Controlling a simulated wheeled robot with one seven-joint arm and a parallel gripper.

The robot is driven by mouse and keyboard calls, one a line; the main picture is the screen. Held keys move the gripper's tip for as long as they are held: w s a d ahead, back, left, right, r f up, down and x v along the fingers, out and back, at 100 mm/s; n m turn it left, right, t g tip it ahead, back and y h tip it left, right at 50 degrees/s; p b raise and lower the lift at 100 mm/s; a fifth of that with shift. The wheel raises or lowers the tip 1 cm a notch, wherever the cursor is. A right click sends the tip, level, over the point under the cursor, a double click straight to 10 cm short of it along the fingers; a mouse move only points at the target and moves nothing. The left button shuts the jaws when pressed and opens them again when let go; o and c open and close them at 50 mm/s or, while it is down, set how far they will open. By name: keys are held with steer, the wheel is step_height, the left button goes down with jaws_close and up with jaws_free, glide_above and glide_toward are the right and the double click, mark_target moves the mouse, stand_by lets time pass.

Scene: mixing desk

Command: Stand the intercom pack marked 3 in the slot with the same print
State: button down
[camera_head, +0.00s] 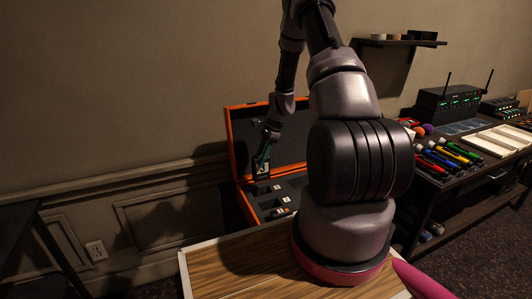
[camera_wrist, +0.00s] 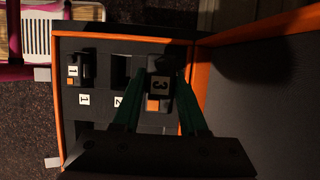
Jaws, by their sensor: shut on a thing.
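The intercom pack marked 3 (camera_wrist: 158,86) is dark with a white 3 label and an orange patch. My gripper (camera_wrist: 163,78), with green fingers, is shut on it. In the head view the pack (camera_head: 262,170) hangs below my gripper (camera_head: 264,157), over the far part of the open case. In the wrist view the pack lies over the slot row, right of the slot printed 2 (camera_wrist: 120,70). The print 3 is hidden in the wrist view, and I cannot tell whether the pack's bottom is inside a slot.
The orange-edged case (camera_head: 231,150) stands with its lid (camera_wrist: 262,95) open. A pack marked 1 (camera_wrist: 74,71) stands in the slot printed 1. A wooden-topped table (camera_head: 235,268) is in front. A desk (camera_head: 450,172) with coloured microphones is at the right.

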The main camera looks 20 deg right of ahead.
steer(key=shift+w+d+f, duration=0.1)
steer(key=shift+f, duration=6.05)
steer(key=shift+f, duration=0.25)
steer(key=shift+c, duration=1.8)
jaws_free()
